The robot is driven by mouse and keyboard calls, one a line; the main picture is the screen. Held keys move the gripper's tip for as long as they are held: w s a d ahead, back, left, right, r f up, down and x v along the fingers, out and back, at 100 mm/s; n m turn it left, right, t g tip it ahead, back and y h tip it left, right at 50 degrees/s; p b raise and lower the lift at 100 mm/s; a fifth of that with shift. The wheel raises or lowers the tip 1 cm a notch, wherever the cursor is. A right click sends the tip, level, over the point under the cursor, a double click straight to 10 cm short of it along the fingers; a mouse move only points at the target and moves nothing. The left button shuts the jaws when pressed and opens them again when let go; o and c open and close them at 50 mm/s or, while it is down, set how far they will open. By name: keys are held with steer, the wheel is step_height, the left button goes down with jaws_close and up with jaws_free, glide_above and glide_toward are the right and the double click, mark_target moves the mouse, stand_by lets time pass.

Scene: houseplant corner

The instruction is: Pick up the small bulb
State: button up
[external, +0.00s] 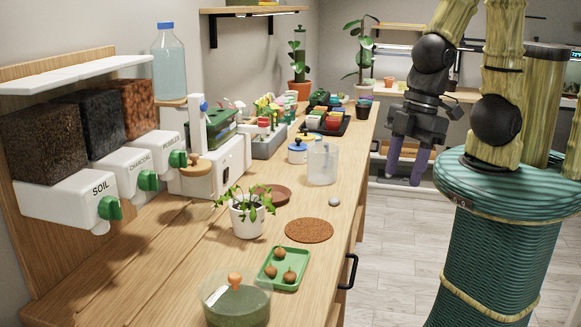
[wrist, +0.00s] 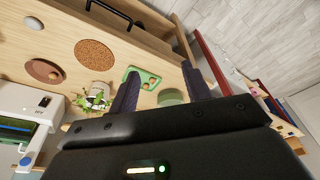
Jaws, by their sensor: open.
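Three brown bulbs sit in a green tray (external: 262,278) near the front of the wooden bench in the external view. My gripper (external: 405,175) is open and empty, fingers pointing down, right of the bench edge and well apart from the bulbs. In the wrist view, my gripper (wrist: 160,72) shows both fingers spread, with the green tray (wrist: 153,76) seen beyond them. The bulbs are hard to make out there.
A clear bowl (external: 237,305) stands in front of the tray. A cork mat (external: 309,230), a potted plant (external: 249,224), a grey ball (external: 334,201) and a clear pitcher (external: 322,163) stand behind it. Dispensers (external: 75,196) line the left. Floor between bench and me is clear.

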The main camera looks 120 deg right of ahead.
steer(key=w+d+n+g+p, duration=0.1)
steer(key=w+d+n, duration=0.5)
steer(key=n, duration=0.6)
steer(key=w+d+f+n+h+p, duration=0.1)
steer(key=w+d+n+p, duration=0.2)
steer(key=w+d+n, duration=0.3)
steer(key=w+n, duration=0.4)
steer(key=n, duration=0.2)
steer(key=shift+w+d+f+n+g, duration=0.15)
steer(key=shift+w+n+g, duration=0.05)
steer(key=shift+n+g, duration=0.2)
steer(key=p, duration=0.1)
glide_above(280, 252)
steer(key=s, duration=0.2)
step_height(280, 252, down, 12)
steer(key=shift+w+f, duration=0.1)
steer(key=shift+w, duration=0.05)
